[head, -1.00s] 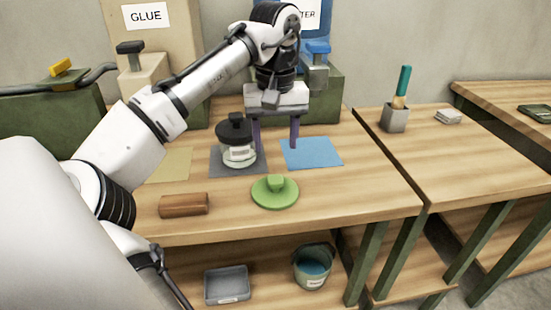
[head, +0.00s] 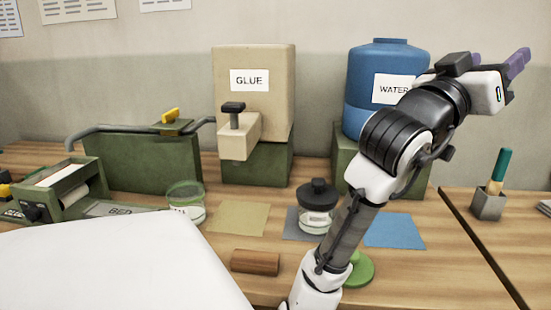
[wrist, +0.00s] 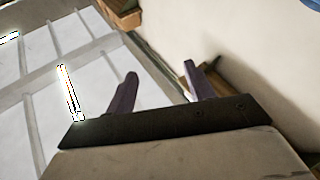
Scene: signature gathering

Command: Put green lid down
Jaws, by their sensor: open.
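The green lid (head: 361,270) lies on the wooden table near its front edge, partly hidden behind my arm in the head view. My gripper (head: 522,65) is raised high at the upper right, well above the table and apart from the lid. Its purple fingers are spread and empty. In the wrist view, my gripper (wrist: 160,85) also shows nothing between its fingers. The lid is not in the wrist view.
A black-lidded jar (head: 316,222) stands on a grey mat, with a blue mat (head: 394,231) to its right. The glue (head: 250,100) and water (head: 385,65) dispensers stand behind.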

